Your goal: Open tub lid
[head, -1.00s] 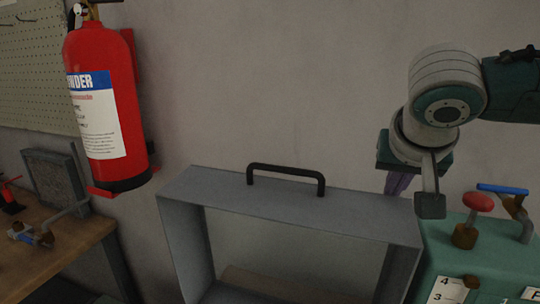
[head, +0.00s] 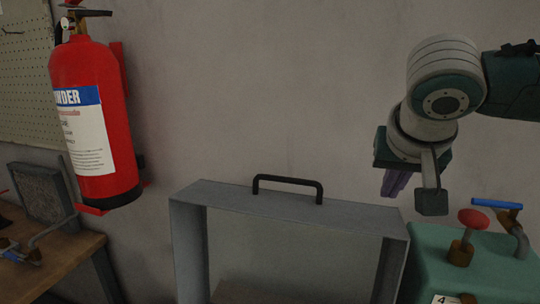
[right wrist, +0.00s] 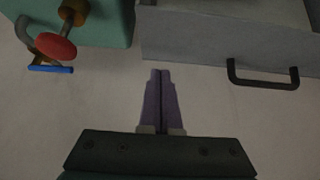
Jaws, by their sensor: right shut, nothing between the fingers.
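A grey box-like tub or frame (head: 187,250) with a black handle (head: 288,181) on its top stands in the lower middle of the head view. I cannot tell whether this top is the tub's lid. The box also shows in the right wrist view (right wrist: 220,40) with its handle (right wrist: 263,82). My right gripper (head: 393,184) is above and behind the box's right end, apart from the handle. Its purple fingers (right wrist: 160,75) are together and empty in the right wrist view. My left gripper is not in view.
A green unit (head: 470,262) with a red knob (head: 473,218) and a blue-handled valve (head: 496,204) stands right of the box. A red fire extinguisher (head: 95,115) hangs on the wall at left, above a wooden bench (head: 60,265). The wall between is bare.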

